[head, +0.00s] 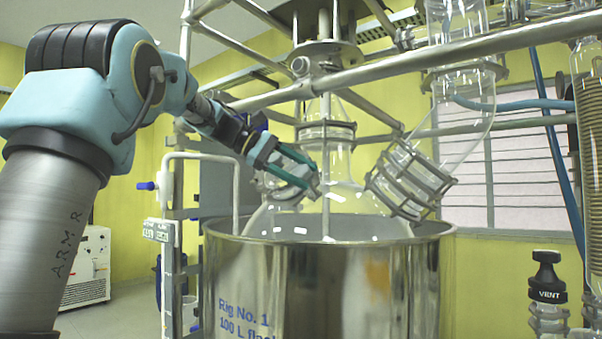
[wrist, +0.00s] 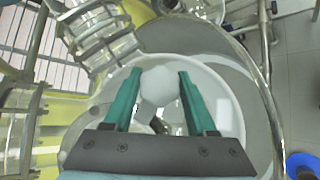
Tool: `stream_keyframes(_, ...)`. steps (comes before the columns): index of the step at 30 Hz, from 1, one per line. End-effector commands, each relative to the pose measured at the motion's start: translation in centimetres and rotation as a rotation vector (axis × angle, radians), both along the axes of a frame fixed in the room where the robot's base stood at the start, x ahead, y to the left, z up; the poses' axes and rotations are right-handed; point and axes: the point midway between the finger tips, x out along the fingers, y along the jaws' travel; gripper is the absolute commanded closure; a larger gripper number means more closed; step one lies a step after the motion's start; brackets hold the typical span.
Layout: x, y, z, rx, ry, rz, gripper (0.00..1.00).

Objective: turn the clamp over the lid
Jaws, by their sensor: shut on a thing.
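My gripper (head: 309,182) reaches in from the left, over the left shoulder of the glass flask (head: 345,195). Its green fingers, also in the wrist view (wrist: 159,76), are shut on a pale, rounded piece between their tips, which I take for the clamp (wrist: 157,86). In the head view the fingers partly cover a small grey fitting (head: 284,196) on the flask's left side. I cannot tell the clamp from the lid there, nor how far the clamp is turned.
The flask sits in a steel vessel (head: 330,285) marked "Rig No. 1". A caged glass joint (head: 410,180) stands close to the right of my gripper. Metal rails (head: 430,62) cross above. A black VENT cap (head: 547,280) is at the lower right.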

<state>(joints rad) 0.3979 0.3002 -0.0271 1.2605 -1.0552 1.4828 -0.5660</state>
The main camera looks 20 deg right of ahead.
Motion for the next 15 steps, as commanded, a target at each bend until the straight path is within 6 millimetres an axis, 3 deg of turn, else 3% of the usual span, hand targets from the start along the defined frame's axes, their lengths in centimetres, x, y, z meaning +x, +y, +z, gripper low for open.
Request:
stream_keyframes(1, -0.10, -0.01, -0.09, 0.001, 0.001, -0.004, 0.40)
stream_keyframes(8, -0.06, -0.01, -0.05, 0.000, 0.001, -0.002, 0.14)
stream_keyframes(15, -0.02, 0.01, -0.01, 0.000, 0.001, -0.001, 0.13)
